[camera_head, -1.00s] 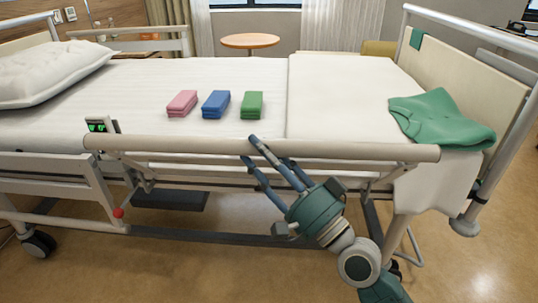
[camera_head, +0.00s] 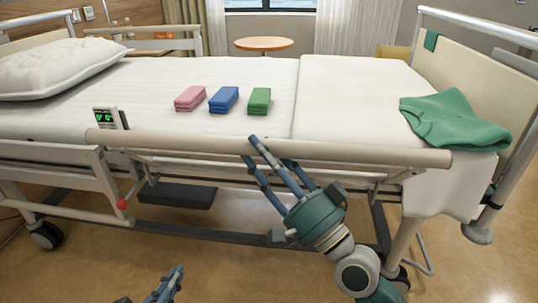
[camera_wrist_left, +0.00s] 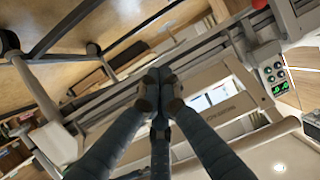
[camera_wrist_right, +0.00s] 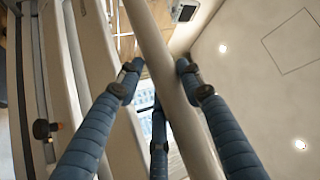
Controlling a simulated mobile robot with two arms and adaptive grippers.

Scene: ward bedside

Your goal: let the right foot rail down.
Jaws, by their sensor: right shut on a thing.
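The right foot rail (camera_head: 340,149), a long beige bar, runs along the near side of the bed and stands raised at about mattress height. My right gripper (camera_head: 270,153) is shut on it near the middle. In the right wrist view the rail (camera_wrist_right: 165,75) passes between the fingers (camera_wrist_right: 158,80). My left gripper (camera_head: 175,276) shows at the bottom of the head view, low and apart from the rail. In the left wrist view its fingers (camera_wrist_left: 160,85) meet with nothing visible between them. A red knob (camera_head: 122,204) sits low on the frame below the rail's left end.
Pink (camera_head: 190,98), blue (camera_head: 224,99) and green (camera_head: 260,101) folded cloths lie on the mattress (camera_head: 150,80). A green garment (camera_head: 455,120) lies at the foot end. A control panel with a green display (camera_head: 105,118) stands by the rail's left end. Floor in front is clear.

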